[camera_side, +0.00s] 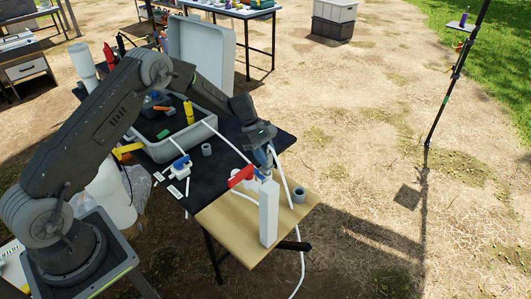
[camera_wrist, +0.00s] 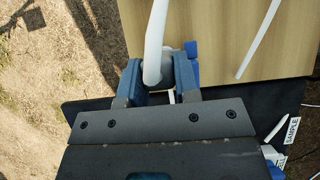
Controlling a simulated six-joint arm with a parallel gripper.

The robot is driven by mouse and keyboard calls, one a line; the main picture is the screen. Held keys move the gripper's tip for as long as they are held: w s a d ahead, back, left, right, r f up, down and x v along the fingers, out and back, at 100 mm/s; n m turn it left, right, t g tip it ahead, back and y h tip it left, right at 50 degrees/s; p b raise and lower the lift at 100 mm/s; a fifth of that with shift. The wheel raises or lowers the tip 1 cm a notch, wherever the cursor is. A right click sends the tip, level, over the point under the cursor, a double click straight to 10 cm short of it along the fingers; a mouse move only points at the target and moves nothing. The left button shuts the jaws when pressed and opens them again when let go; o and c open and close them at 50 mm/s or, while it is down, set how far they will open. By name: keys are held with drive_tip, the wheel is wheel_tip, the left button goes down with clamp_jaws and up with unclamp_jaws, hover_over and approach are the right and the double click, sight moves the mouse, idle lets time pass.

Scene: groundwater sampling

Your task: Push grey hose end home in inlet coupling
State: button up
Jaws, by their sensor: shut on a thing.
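My gripper (camera_side: 268,152) is over the wooden board, just above the top of a white upright block (camera_side: 269,212). In the wrist view my blue fingers (camera_wrist: 157,78) are closed around a pale grey-white hose (camera_wrist: 155,40), with a grey round piece (camera_wrist: 168,54) beside it. In the side view a blue fitting (camera_side: 260,174) sits by the block top, beside a red lever (camera_side: 240,177). Which part is the inlet coupling, and how far the hose end is in, I cannot tell.
The wooden board (camera_side: 232,222) adjoins a black table top (camera_side: 233,133). An open grey case (camera_side: 160,152) stands behind, with a yellow bottle (camera_side: 189,112). A white hose hangs off the front edge.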

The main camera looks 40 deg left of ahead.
drive_tip(key=shift+f, duration=0.95)
drive_tip(key=o, duration=0.9)
drive_tip(key=shift+s, duration=0.1)
drive_tip(key=v, duration=1.4)
drive_tip(key=shift+r, duration=0.1)
